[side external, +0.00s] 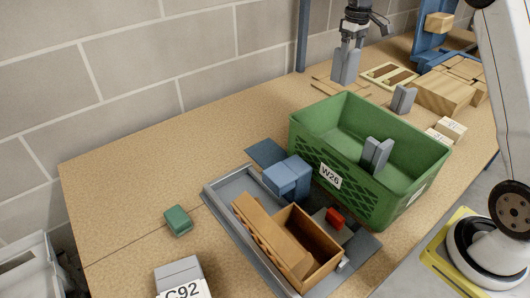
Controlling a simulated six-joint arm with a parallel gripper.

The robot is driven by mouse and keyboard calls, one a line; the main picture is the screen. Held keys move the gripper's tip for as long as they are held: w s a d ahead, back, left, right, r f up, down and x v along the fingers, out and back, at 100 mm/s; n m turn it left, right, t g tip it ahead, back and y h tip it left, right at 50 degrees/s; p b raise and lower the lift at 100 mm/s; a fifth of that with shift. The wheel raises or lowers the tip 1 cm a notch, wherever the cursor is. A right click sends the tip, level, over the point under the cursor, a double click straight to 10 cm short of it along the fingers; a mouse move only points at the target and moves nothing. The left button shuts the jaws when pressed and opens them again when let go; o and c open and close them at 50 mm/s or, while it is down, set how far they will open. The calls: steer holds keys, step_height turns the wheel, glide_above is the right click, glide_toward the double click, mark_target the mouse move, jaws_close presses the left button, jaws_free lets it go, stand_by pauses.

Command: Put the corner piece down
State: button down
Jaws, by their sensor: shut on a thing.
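My gripper (352,44) is at the top of the side external view, pointing down and shut on a grey corner piece (345,67). The piece hangs upright below the fingers, behind the green crate (300,143) labelled W26. Whether its lower end touches the surface below cannot be told. A similar grey piece (376,155) stands inside the crate near its front right wall. Another grey piece (403,99) stands on the table right of the crate's back end.
A grey tray (222,205) in front holds a wooden box (262,238), with blue blocks (287,177) and a red block (335,218) nearby. A green block (178,221) lies left. Wooden boxes (443,92) stand back right. The table's left side is largely clear.

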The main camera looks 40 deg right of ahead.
steer(key=s+a+f, duration=0.1)
steer(key=s+a, duration=1.3)
steer(key=s, duration=0.2)
step_height(320, 180, down, 15)
steer(key=shift+m, duration=0.4)
stand_by(0.9)
steer(key=shift+f, duration=0.2)
jaws_free()
steer(key=shift+r, duration=0.1)
step_height(320, 180, up, 12)
stand_by(0.8)
steer(key=shift+r, duration=0.1)
stand_by(0.3)
